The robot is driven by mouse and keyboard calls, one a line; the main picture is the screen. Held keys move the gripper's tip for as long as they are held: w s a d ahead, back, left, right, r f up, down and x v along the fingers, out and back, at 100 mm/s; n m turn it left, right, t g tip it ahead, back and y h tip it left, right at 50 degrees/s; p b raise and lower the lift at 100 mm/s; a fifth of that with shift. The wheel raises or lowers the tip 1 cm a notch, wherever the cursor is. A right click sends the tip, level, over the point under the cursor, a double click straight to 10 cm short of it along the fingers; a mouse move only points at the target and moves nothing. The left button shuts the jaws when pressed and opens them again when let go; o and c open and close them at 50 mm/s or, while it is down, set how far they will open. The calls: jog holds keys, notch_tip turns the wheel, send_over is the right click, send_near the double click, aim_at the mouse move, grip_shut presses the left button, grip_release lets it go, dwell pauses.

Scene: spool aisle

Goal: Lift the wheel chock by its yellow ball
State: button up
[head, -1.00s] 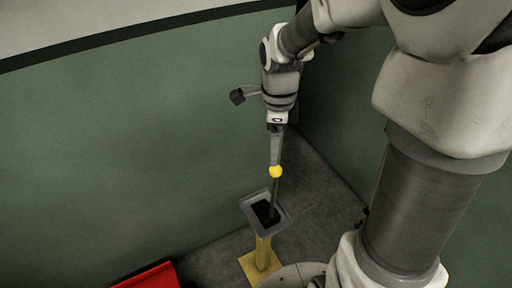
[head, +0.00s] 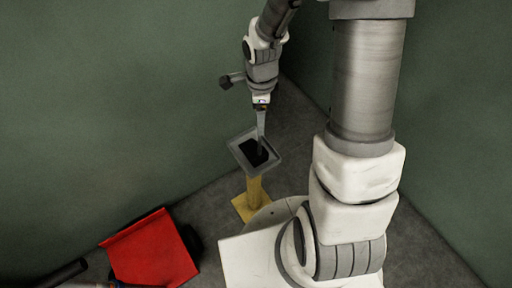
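The wheel chock (head: 251,152) shows as a dark shape inside a grey tray (head: 235,148) on top of a yellow post (head: 255,188). My gripper (head: 261,138) points down over the tray, with its fingers at the chock's upright dark stem. The yellow ball does not show now; it may be hidden by the fingers. At this size I cannot tell whether the fingers are open or closed around it.
A red object (head: 150,250) with a dark part beside it lies on the floor at the lower left. Green walls (head: 100,110) meet in a corner behind the post.

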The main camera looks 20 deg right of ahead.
jog(key=shift+f, duration=0.25)
grip_shut()
dwell(1.3)
